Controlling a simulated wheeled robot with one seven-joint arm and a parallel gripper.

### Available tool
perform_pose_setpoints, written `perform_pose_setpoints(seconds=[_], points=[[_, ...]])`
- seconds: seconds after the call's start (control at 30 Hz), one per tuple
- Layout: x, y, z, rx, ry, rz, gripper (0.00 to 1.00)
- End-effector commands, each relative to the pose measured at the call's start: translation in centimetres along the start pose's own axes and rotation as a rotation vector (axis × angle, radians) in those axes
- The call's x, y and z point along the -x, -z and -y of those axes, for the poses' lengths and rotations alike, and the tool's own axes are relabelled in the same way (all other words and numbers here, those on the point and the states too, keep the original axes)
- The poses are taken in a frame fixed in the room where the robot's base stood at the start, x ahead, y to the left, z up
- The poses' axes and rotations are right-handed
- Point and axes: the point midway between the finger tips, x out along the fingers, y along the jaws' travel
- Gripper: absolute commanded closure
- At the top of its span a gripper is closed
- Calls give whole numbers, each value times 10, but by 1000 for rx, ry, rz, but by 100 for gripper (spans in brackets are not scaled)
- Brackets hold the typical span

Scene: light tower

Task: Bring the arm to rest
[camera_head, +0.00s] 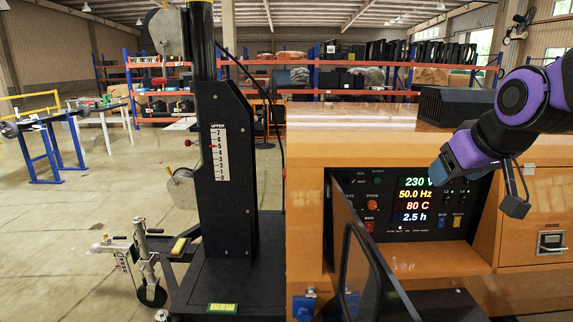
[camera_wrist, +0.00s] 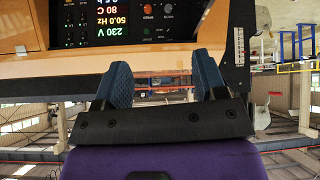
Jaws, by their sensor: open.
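My gripper (camera_head: 455,160) is at the right in the head view, at the end of my purple arm, in front of the orange generator cabinet (camera_head: 440,143). It is raised beside the upper right of the control panel (camera_head: 366,217) and covers part of it. In the wrist view, which is upside down, the two blue fingers of my gripper (camera_wrist: 161,80) stand apart with nothing between them. The lit display (camera_head: 412,200) reads 230 V, 50.0 Hz, 80 C and 2.5 h.
A dark panel door (camera_head: 362,262) stands open in front of the cabinet. A black mast (camera_head: 226,165) with a number scale rises to its left. A jack with a wheel (camera_head: 148,270) is at lower left. Blue trestles (camera_head: 50,150) and shelves stand behind. The floor at left is largely clear.

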Motion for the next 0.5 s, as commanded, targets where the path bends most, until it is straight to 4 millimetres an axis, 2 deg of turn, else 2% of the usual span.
perform_pose_setpoints(seconds=[0.03,0.2,0.4,0.5], points=[[16,-14,2,-19,0,17,35],[56,-65,9,-88,0,108,35],[87,-114,17,-151,-13,193,35],[95,-128,18,-168,-18,217,35]])
